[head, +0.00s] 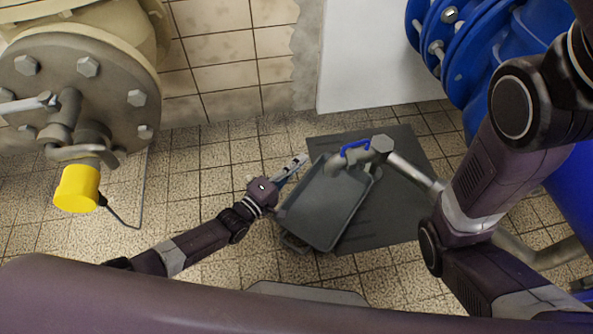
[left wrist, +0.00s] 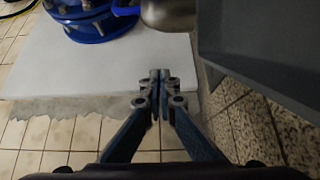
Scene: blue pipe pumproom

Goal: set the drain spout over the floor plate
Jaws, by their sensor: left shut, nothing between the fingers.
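The drain spout (head: 381,150) is a grey metal pipe end with a blue handle (head: 355,148), and a straight pipe joins it from the right. Its mouth hangs above the far end of a grey tray. It also shows at the top of the left wrist view (left wrist: 170,14). The dark floor plate (head: 404,200) lies flat on the tiles, partly hidden under the tray and pipe. My left gripper (head: 301,160) is shut and empty, left of the tray's far edge and apart from the spout. My right arm crosses the right side; its gripper is not visible.
The grey tray (head: 318,212) sits tilted across the plate's left part. It fills the upper right of the left wrist view (left wrist: 270,45). A large blue pipe (head: 500,45) stands at right, and a flange with a yellow cap (head: 77,188) at left.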

